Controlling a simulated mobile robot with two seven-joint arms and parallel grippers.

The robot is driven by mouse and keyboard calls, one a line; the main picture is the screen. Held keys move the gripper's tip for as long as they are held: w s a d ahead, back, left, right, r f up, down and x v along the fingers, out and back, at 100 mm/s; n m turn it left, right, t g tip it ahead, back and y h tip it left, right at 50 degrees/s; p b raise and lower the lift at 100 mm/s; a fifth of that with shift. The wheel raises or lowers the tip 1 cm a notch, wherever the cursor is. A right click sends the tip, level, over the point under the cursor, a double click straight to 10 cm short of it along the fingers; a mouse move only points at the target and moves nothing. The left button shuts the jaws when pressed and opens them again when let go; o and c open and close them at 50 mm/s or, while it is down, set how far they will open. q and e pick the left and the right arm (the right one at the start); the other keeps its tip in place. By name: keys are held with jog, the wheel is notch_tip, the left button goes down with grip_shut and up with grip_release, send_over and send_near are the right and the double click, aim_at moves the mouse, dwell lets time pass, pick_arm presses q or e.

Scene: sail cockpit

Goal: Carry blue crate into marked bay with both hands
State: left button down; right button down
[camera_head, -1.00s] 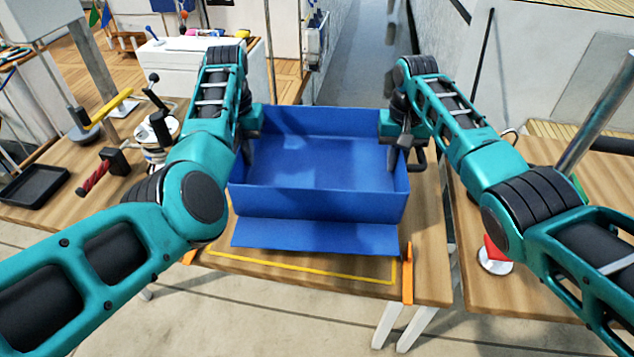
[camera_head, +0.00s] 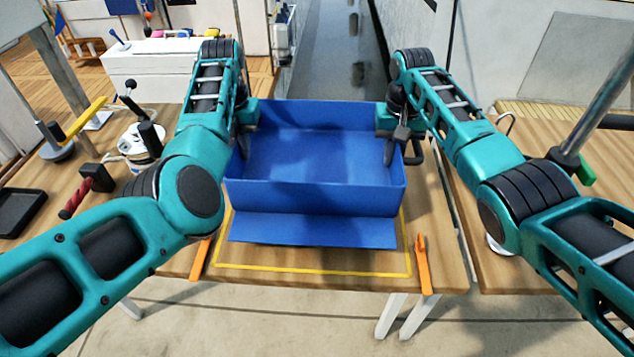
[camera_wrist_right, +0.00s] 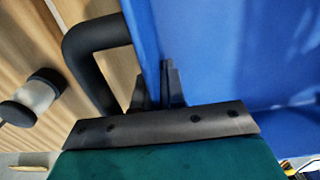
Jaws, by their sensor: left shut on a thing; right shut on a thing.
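The blue crate (camera_head: 315,195) is open-topped and looks empty, with a blue flap along its near side. It is over the wooden table and looks about level. Yellow lines (camera_head: 310,272) mark the bay on the table; they show in front of and beside the crate, and the rest is hidden under it. My left gripper (camera_head: 245,140) is shut on the crate's left wall. My right gripper (camera_head: 396,140) is shut on its right wall; the right wrist view shows its fingers (camera_wrist_right: 158,90) at the blue wall, beside a black handle (camera_wrist_right: 90,55). I cannot tell whether the crate touches the table.
A red-handled tool (camera_head: 76,198), a black tray (camera_head: 18,210) and a winch (camera_head: 138,145) are on the left. A second table is on the right, past a gap.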

aim_at(245, 166)
pick_arm(q)
jog(key=shift+f, duration=0.15)
pick_arm(e)
jog(key=shift+f, duration=0.1)
dwell(0.5)
